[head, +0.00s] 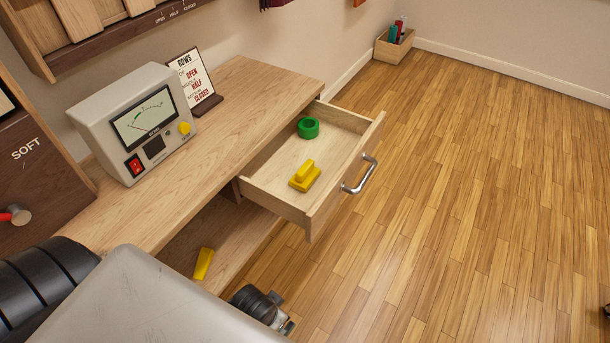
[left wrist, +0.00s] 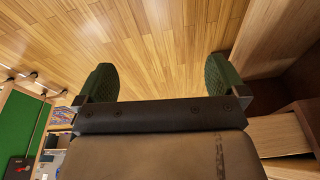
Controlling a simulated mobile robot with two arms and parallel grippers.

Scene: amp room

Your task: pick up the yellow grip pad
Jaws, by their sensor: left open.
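A yellow pad with a raised ridge (head: 304,176) lies in the open drawer (head: 344,189), near its front. A second yellow piece, flat and oblong (head: 203,263), lies on the lower shelf under the desk top. I cannot tell from its look alone which one is called the grip pad. My left gripper shows in the left wrist view (left wrist: 162,80), with its two green ribbed fingers wide apart and nothing between them. The wooden floor is behind them. Neither yellow piece shows in that view. My right gripper is not in view.
A green ring (head: 308,128) lies in the drawer behind the ridged pad. The drawer juts out with a metal handle (head: 360,175). A grey meter box (head: 134,122) and a small sign (head: 193,80) stand on the desk top (head: 255,88).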

